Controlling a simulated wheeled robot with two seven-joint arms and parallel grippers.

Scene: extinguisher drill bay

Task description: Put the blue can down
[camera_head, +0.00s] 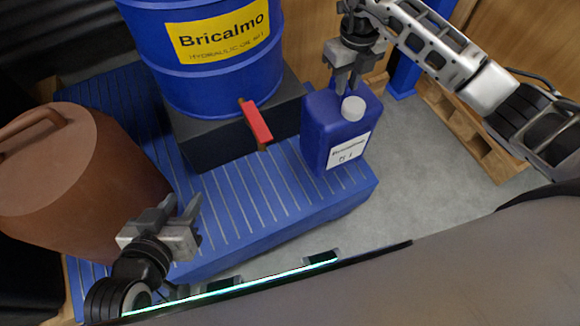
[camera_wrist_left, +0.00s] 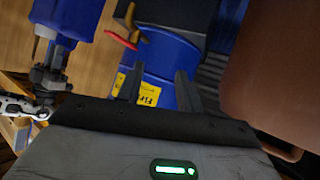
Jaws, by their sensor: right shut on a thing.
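The blue can (camera_head: 334,130) is a jerrycan with a white cap and a white label, upright or nearly so at the right of the head view. My right gripper (camera_head: 343,84) is above it, shut on its top, and the fingers hide the grip. The can's base is over the right end of the blue slatted platform (camera_head: 281,209); I cannot tell whether it touches. My left gripper (camera_head: 182,208) is open and empty over the platform's front left. In the left wrist view the can (camera_wrist_left: 65,17) is cut off at the top left.
A brown vessel (camera_head: 90,190) stands at left. A wooden pallet (camera_head: 470,130) is at right, with clear grey floor (camera_head: 415,150) before it.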

